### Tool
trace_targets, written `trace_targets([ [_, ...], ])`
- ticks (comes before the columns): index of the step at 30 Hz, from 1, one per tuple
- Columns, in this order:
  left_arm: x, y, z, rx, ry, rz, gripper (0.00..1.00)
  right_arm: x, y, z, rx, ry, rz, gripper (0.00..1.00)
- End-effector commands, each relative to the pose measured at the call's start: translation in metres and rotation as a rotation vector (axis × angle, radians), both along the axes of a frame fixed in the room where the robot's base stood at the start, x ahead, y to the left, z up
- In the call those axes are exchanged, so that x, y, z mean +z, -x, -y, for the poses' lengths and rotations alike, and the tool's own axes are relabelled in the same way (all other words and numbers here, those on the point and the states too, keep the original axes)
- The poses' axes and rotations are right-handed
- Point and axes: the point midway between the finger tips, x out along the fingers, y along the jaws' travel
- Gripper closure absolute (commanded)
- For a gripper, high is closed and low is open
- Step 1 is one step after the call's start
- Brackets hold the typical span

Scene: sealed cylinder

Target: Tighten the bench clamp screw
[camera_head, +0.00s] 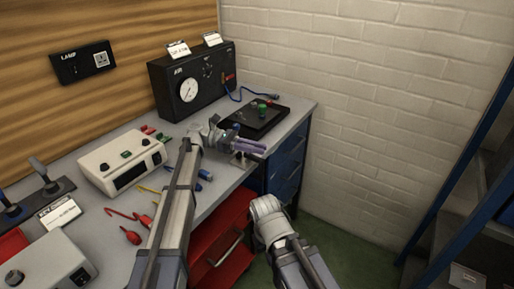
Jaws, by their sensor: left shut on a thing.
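My left gripper (258,147) reaches right over the bench's front edge, its grey-purple fingers close together. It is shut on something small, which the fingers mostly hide. A small metal piece, apparently the bench clamp (241,161), shows just below the fingers at the bench edge. The clamp screw itself cannot be made out clearly. My right arm (268,210) comes up from the bottom, in front of the bench, and its fingers do not show.
Behind the left gripper lies a black tray (270,122) with a green knob. A black gauge box (190,88) stands at the back. A white control box (122,160) and red-handled leads (131,236) lie left.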

Motion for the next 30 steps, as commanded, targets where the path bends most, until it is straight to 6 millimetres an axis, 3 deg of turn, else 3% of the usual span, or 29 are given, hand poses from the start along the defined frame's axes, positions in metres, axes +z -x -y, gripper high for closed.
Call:
trace_targets([
  [17, 0.0027, -0.0019, -0.0003, -0.023, 0.009, 0.000, 1.00, 0.0009, 0.0000, 0.0000, 0.000, 0.000, 0.000, 1.00],
  [18, 0.0026, -0.0019, -0.0003, -0.023, 0.009, 0.000, 0.79, 0.0009, 0.0000, 0.0000, 0.000, 0.000, 0.000, 1.00],
  [24, 0.0018, -0.0010, -0.0002, -0.024, 0.005, 0.000, 0.57, 0.0006, 0.0000, 0.0000, 0.000, 0.000, 0.000, 1.00],
  [30, 0.0012, -0.0002, -0.0001, -0.025, 0.004, 0.000, 0.53, 0.0003, 0.0000, 0.0000, 0.000, 0.000, 0.000, 1.00],
])
